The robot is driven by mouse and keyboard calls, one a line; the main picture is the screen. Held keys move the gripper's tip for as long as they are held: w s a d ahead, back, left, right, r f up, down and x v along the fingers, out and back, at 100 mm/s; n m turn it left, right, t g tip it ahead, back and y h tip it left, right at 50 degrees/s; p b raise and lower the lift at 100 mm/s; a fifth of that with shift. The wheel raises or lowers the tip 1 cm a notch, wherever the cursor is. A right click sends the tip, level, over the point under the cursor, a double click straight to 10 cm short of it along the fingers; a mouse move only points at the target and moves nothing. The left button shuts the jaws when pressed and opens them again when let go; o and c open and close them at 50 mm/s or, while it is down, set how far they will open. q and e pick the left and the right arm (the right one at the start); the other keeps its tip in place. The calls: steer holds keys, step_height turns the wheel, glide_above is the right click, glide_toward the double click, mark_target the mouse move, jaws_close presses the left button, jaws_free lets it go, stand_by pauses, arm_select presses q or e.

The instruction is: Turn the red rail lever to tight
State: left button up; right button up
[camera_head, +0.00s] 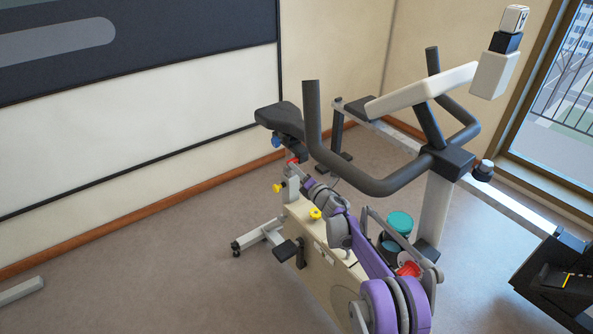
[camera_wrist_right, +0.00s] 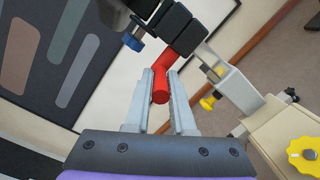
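The red rail lever (camera_head: 292,160) is on the exercise bike, just under its black seat (camera_head: 281,116). In the right wrist view the lever (camera_wrist_right: 161,84) hangs down from below a black block, and its rounded lower end is between my fingers. My right gripper (camera_head: 301,171) reaches up to it from the lower right in the head view. Its two grey fingers (camera_wrist_right: 160,88) lie close against both sides of the lever end and appear shut on it. The head view shows the lever only small, partly covered by the gripper. My left gripper is not in view.
A blue knob (camera_wrist_right: 133,38) is near the lever's upper left. Yellow knobs (camera_head: 277,188) and (camera_head: 316,213) are on the bike frame. The black handlebar (camera_head: 375,187) arches above my right arm. Open floor (camera_head: 150,270) lies left of the bike.

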steer(key=shift+f, duration=0.1)
jaws_close()
steer(key=shift+f+t+y, duration=0.35)
steer(key=shift+t+y, duration=0.05)
steer(key=shift+t, duration=0.4)
steer(key=shift+w+a+f+m+t+y+b, duration=0.15)
steer(key=shift+f+t+y+b, duration=0.2)
steer(key=shift+t+b, duration=0.6)
steer(key=shift+w+f+m+t+y+b, duration=0.1)
steer(key=shift+f+m+t+y+b, duration=0.25)
steer(key=shift+t+b, duration=0.6)
steer(key=shift+w+a+f+t+y+b, duration=0.15)
steer(key=shift+t+y+b, duration=0.3)
steer(key=shift+b, duration=0.85)
steer(key=shift+d, duration=0.1)
steer(key=o, duration=0.8)
jaws_free()
steer(key=p+v, duration=0.1)
steer(key=v, duration=1)
